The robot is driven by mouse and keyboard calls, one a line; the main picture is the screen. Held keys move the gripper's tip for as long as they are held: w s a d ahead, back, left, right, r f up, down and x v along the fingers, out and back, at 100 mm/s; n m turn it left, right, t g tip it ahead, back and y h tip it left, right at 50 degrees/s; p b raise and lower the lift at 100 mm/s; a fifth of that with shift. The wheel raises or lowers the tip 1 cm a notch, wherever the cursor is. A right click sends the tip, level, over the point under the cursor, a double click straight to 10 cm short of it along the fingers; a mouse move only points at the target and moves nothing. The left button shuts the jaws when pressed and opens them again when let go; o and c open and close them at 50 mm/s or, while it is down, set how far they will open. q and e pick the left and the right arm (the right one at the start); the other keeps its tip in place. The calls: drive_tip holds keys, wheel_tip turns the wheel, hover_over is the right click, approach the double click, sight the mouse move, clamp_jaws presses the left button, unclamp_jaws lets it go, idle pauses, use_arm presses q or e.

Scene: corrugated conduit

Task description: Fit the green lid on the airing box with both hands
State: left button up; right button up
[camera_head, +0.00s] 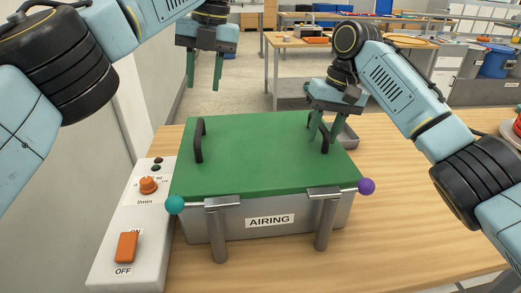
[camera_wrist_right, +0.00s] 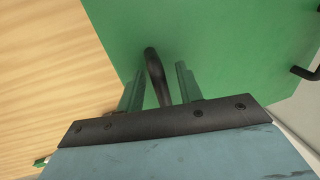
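The green lid (camera_head: 260,150) lies on top of the grey metal airing box (camera_head: 292,211), which has a white "AIRING" label on its front. The lid has a black left handle (camera_head: 199,140) and a black right handle (camera_head: 325,138). My left gripper (camera_head: 204,88) is open and empty, in the air above and behind the left handle. My right gripper (camera_head: 326,141) is at the right handle. In the right wrist view, the handle (camera_wrist_right: 156,75) stands between the two green fingers (camera_wrist_right: 158,88), with gaps visible on both sides.
A bar with a teal ball (camera_head: 175,204) and a purple ball (camera_head: 366,186) runs along the box front on two clamps. A white control panel (camera_head: 136,225) with orange knob and switch stands at left.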

wheel_tip(320, 180, up, 12)
drive_tip(key=d, duration=0.2)
drive_tip(key=shift+w+d+f, duration=0.15)
drive_tip(key=shift+w, duration=0.05)
idle(0.3)
